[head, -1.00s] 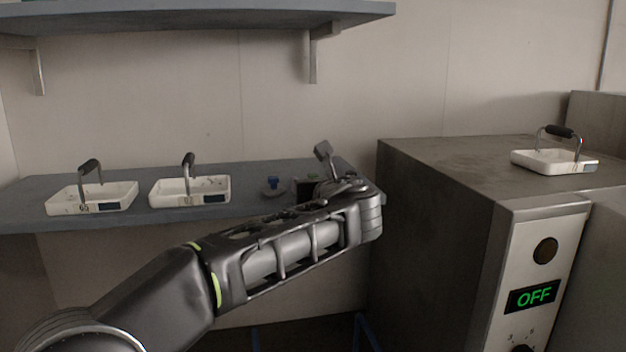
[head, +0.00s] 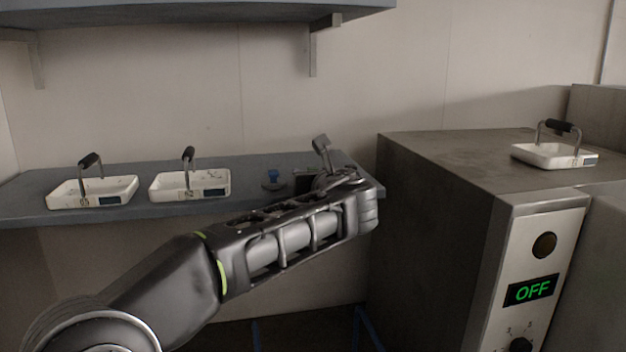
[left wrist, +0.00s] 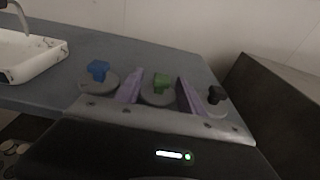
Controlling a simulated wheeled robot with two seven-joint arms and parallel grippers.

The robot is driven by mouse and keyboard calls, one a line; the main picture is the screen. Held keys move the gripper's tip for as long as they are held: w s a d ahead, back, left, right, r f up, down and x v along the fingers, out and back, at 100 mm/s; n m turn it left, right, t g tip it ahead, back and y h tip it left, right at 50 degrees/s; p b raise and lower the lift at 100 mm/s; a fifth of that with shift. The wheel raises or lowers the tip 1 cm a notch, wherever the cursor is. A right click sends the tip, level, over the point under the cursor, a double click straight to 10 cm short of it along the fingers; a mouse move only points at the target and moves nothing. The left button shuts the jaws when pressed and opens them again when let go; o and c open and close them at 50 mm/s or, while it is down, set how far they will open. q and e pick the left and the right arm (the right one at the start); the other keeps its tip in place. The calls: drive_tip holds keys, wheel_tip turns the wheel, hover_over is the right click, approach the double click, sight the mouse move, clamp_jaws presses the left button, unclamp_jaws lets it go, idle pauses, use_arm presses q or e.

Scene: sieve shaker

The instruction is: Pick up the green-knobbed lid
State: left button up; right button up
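The green-knobbed lid (left wrist: 160,84) is in the left wrist view, a grey disc with a green knob on the shelf. My left gripper (left wrist: 161,90) is open, with its two purple fingers on either side of the green knob. I cannot tell whether the fingers touch it. In the head view, my left gripper (head: 322,150) is over the right end of the shelf, and the arm hides the green lid. My right gripper is in neither view.
A blue-knobbed lid (head: 273,180) lies to the left and a black-knobbed lid (left wrist: 216,100) to the right. Two white handled trays (head: 92,192) (head: 190,185) stand on the grey shelf (head: 130,212). A dark machine (head: 440,190) reading OFF stands right, with another white tray (head: 553,155) on top.

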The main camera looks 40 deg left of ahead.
sight(313, 168)
use_arm(q)
drive_tip(key=c, duration=0.6)
wheel_tip(313, 168, up, 10)
drive_tip(key=shift+p, duration=0.35)
idle(0.5)
